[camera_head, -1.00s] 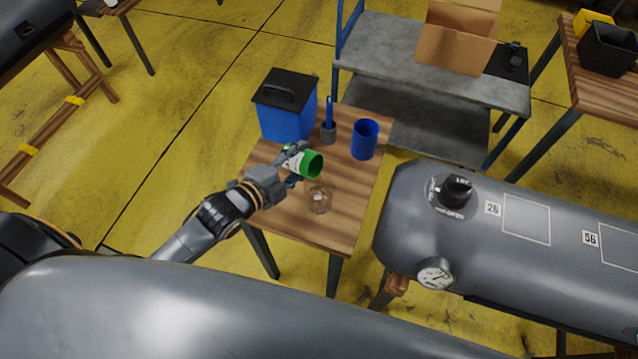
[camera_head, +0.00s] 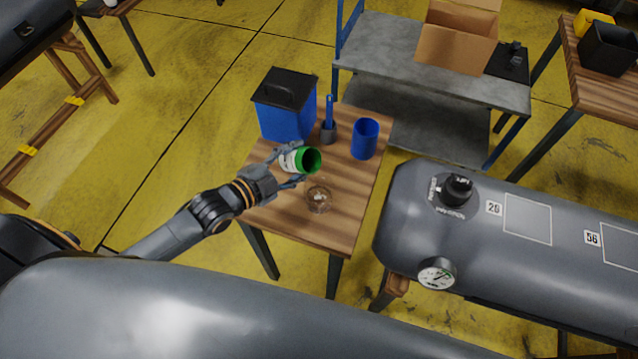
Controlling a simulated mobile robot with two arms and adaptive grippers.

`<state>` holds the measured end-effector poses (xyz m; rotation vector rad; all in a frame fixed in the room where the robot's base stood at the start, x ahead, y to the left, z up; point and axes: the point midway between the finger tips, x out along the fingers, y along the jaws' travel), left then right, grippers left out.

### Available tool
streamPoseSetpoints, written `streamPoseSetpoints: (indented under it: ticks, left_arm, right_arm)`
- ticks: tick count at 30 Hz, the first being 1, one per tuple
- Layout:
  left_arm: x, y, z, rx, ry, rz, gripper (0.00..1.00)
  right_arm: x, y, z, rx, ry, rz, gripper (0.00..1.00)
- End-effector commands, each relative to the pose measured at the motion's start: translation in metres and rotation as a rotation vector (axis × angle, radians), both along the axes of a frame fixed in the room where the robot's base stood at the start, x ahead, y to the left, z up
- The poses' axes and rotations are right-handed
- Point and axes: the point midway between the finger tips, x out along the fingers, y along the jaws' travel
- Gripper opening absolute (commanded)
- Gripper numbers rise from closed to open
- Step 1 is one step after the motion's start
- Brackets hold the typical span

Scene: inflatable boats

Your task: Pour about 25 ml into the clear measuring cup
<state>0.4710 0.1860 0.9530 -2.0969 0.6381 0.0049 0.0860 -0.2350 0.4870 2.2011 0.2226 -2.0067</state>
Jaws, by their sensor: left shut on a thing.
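The clear measuring cup (camera_head: 319,201) stands on the small wooden table, near its front. My left gripper (camera_head: 290,165) is shut on a white and green container (camera_head: 307,160). It holds the container tilted, with the green open end toward the right, above and slightly behind the cup. I cannot make out a stream of liquid or the level in the cup. My right gripper is not in view.
On the wooden table (camera_head: 340,228) stand a blue bin with a black lid (camera_head: 287,115), a blue cup (camera_head: 365,139) and a blue-handled brush in a grey holder (camera_head: 328,131). A grey inflatable tube (camera_head: 520,235) lies close on the right.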

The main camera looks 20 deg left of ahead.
Motion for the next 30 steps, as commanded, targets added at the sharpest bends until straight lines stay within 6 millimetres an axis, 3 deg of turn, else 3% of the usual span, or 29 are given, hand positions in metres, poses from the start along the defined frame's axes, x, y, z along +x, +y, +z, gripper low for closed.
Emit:
streamPoseSetpoints:
  ticks: [20,27,30]
  left_arm:
    - [0.000,0.000,-0.001,-0.007,0.002,-0.001,0.18]
    - [0.000,0.000,-0.011,-0.139,0.041,-0.002,0.18]
    - [0.001,0.002,-0.003,-0.235,0.071,-0.003,0.18]
  right_arm:
    - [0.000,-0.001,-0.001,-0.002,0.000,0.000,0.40]
    - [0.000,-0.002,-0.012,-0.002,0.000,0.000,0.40]
    - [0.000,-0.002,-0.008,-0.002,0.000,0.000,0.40]
